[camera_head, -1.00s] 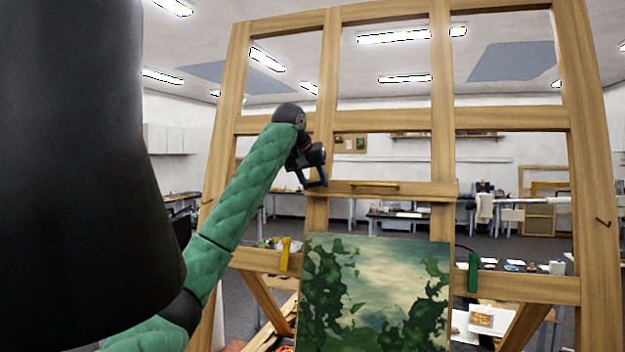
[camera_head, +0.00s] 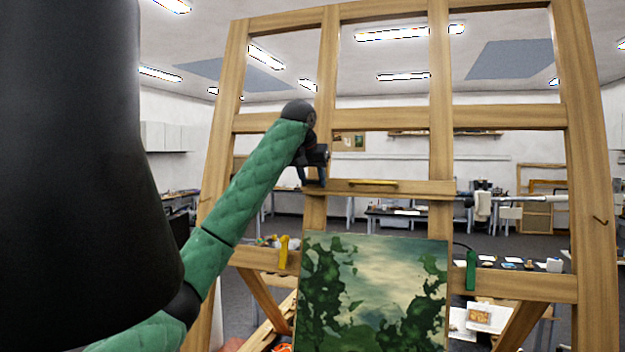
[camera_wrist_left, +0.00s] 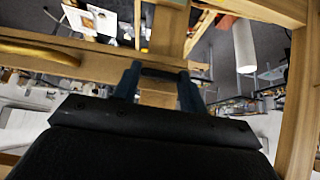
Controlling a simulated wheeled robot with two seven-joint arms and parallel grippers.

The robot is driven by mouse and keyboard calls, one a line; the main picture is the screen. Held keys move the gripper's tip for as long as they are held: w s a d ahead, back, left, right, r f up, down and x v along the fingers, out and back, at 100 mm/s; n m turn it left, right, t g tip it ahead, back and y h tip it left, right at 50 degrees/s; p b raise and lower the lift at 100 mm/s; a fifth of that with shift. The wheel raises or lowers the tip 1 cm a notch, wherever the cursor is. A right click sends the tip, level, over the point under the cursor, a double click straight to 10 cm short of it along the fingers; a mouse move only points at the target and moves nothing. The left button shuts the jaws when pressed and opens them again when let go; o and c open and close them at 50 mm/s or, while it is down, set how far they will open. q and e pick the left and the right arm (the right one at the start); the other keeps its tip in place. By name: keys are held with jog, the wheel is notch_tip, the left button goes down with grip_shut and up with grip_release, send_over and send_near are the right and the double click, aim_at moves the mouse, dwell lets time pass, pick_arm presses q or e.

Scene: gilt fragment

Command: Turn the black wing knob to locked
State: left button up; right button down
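My left gripper (camera_head: 313,182) is at the left end of the easel's narrow ledge (camera_head: 390,194), over the left upright. Its two dark fingers stand apart, pointing down in the head view. In the left wrist view, a dark bar (camera_wrist_left: 163,73), which looks like the black wing knob, lies across the gap between the fingertips, in front of bare wood. I cannot tell whether the fingers touch it, nor which way the knob is turned. No lock marking is readable. My right gripper is not in view.
The wooden easel frame (camera_head: 440,110) fills the middle and right. A green landscape painting (camera_head: 375,290) stands below the ledge. A yellow clip (camera_head: 283,252) and a green clip (camera_head: 471,270) sit on the lower crossbar (camera_head: 530,286). Tables stand behind.

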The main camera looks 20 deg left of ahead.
pick_arm(q)
jog(key=o, duration=0.4)
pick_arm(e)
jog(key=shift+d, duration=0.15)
pick_arm(q)
jog(key=shift+o, duration=0.2)
jog(key=b+v, duration=0.4)
jog(key=v, duration=0.4)
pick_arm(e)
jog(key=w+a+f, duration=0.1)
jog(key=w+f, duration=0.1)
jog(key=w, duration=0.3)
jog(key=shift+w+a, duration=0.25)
pick_arm(q)
jog(key=shift+f, duration=0.1)
